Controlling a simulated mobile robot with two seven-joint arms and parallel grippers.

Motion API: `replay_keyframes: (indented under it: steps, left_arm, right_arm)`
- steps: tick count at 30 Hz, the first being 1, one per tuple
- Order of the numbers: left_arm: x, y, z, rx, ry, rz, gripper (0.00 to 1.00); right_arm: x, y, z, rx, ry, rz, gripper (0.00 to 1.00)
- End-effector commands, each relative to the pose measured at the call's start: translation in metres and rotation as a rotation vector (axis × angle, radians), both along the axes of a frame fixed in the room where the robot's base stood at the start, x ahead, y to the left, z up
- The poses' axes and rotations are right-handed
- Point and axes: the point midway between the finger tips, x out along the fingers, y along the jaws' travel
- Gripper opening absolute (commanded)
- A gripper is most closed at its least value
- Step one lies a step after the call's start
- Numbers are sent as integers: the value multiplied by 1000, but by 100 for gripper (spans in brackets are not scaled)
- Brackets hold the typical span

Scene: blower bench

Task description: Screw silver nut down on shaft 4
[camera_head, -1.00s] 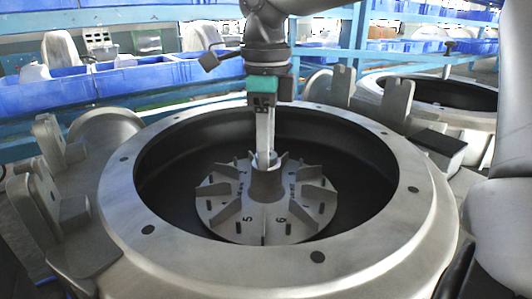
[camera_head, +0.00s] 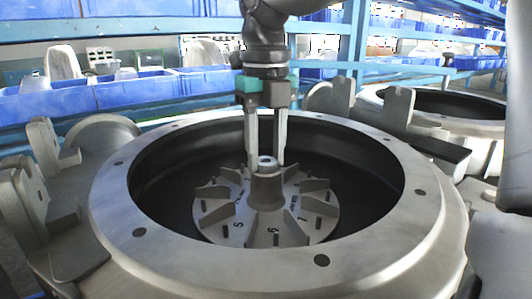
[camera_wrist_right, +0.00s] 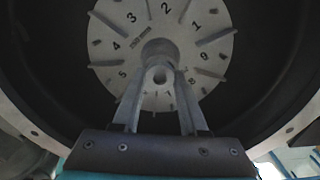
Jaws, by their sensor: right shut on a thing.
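The finned grey disc (camera_head: 222,216), with numbers on its face, sits inside the round metal housing (camera_head: 140,255). Its raised central hub (camera_head: 267,186) has a small silver ring-like top, the silver nut (camera_head: 267,162). My right gripper (camera_head: 267,160) points straight down over the hub, one finger on each side of the nut, shut on it. The shaft end is hard to make out. My left gripper is not in view.
The housing's wide rim and deep dark wall surround the disc. Upright metal brackets (camera_head: 45,145) stand at the left and others (camera_head: 397,108) at the right. A second housing (camera_head: 480,108) is behind right. Blue bins (camera_head: 135,93) fill shelves at the back.

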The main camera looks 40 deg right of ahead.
Motion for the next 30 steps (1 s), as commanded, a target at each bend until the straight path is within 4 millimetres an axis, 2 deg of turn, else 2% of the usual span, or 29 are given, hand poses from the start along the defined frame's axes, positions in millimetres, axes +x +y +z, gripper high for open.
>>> replay_keyframes:
  steps: [1,4,14,17,30]
  left_arm:
    - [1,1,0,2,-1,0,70]
    - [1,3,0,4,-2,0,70]
    - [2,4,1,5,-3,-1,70]
    - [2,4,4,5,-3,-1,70]
    - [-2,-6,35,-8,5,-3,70]
  right_arm:
    - [0,0,0,0,0,1,45]
    - [0,0,0,0,0,2,55]
    - [0,0,0,0,0,8,55]
    - [0,0,1,2,1,57,55]
    - [0,0,3,3,0,670,55]
